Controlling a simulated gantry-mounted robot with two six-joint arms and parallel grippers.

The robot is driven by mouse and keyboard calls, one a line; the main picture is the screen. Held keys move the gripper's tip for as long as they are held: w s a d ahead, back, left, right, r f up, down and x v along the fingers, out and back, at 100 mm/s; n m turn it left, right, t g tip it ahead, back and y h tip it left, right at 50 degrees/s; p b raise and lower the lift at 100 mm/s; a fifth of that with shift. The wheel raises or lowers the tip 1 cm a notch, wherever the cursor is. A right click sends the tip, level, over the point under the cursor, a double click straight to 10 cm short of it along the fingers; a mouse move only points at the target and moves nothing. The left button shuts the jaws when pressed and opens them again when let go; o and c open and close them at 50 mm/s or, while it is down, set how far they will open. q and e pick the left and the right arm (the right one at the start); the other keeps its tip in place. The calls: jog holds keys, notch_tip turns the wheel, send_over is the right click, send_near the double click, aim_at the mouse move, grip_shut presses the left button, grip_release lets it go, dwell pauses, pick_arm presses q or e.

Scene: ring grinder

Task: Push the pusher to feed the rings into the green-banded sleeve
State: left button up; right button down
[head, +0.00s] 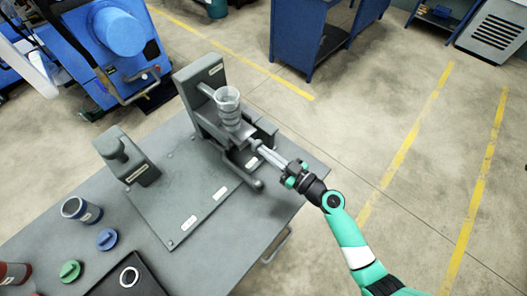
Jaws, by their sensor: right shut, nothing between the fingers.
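A grey fixture (185,85) stands at the back of the grey table. It bears an upright clear cup-shaped holder (228,97) with stacked grey rings (230,117) below. My right gripper (259,149) is shut and empty, its fingertips at the fixture's right side, beside the dark slide parts below the stack. A grey bar (240,172) sticks out at the fixture's front; I cannot tell whether this is the pusher, or whether the fingers touch it. No green-banded sleeve can be made out. My left gripper is out of view.
A second grey block (126,157) stands to the left on the table (165,267). A blue-grey cup (80,210), a blue cap (107,239), a green cap (70,270), a red can (14,272) and a black tray (144,287) with a white ring lie front left.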

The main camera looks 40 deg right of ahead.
jog(key=shift+w+a+b, duration=0.15)
jog(key=shift+w+b, duration=0.05)
jog(key=shift+w, duration=0.5)
jog(key=shift+w+a+b, duration=0.1)
jog(key=shift+w+b, duration=0.1)
jog(key=shift+w, duration=0.45)
jog(key=shift+s, duration=0.1)
jog(key=s+d, duration=0.1)
jog(key=s, duration=0.5)
jog(key=shift+b, duration=0.4)
jog(key=shift+s, duration=0.15)
jog(key=s, duration=0.1)
jog(key=s+b, duration=0.1)
jog(key=s, duration=0.3)
jog(key=shift+d, duration=0.4)
dwell(0.4)
